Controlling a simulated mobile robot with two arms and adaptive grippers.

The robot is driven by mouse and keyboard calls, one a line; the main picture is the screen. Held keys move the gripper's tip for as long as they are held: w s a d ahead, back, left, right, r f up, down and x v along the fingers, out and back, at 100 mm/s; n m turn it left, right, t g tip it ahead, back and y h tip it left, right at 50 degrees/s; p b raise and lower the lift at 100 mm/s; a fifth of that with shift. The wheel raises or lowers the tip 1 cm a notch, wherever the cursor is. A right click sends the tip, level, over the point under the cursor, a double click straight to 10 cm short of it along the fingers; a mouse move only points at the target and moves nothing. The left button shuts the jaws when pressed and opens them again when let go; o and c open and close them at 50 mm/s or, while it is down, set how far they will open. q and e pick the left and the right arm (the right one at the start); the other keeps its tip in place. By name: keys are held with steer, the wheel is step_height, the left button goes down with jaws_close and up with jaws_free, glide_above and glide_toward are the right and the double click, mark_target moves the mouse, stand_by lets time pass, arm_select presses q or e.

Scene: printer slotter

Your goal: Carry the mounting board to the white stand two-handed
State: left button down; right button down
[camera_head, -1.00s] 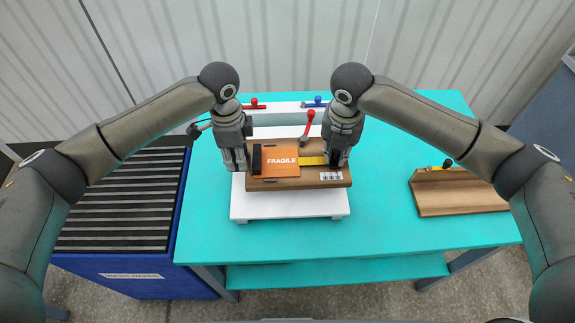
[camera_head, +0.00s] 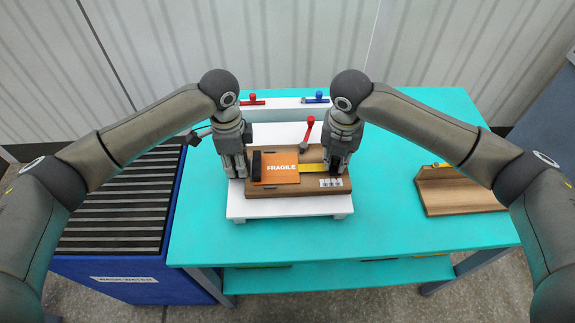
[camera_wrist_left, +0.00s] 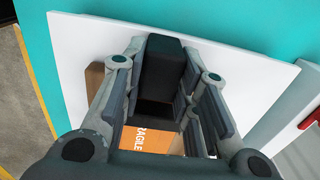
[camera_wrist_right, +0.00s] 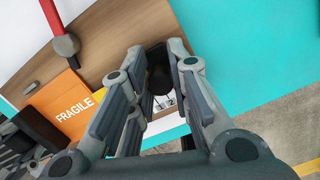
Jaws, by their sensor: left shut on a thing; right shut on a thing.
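The brown wooden mounting board (camera_head: 290,190) lies level over the white stand (camera_head: 290,207), whose front and side edges show around it. I cannot tell whether it rests on the stand or hangs just above. The board carries an orange FRAGILE panel (camera_head: 275,167), a yellow strip (camera_head: 312,168), a red-handled lever (camera_head: 308,130) and a black block at each end. My left gripper (camera_head: 235,175) is shut on the left black block (camera_wrist_left: 163,65). My right gripper (camera_head: 338,172) is shut on the right black block (camera_wrist_right: 158,75), mostly hidden between its fingers.
A white rail (camera_head: 285,114) with red and blue clamps stands behind. A wooden piece (camera_head: 460,192) with a yellow part lies at right. A blue bin (camera_head: 130,275) with a slatted top adjoins at left.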

arm_select(q)
steer(key=c, duration=1.1)
jaws_free()
arm_select(e)
steer(key=c, duration=1.3)
jaws_free()
steer(key=shift+c, duration=0.2)
steer(key=shift+r, duration=0.1)
arm_select(q)
step_height(320, 180, up, 12)
steer(key=shift+f, duration=0.1)
arm_select(e)
step_height(320, 180, up, 12)
steer(key=s, duration=0.1)
steer(key=shift+s+a, duration=0.2)
steer(key=shift+f, duration=0.25)
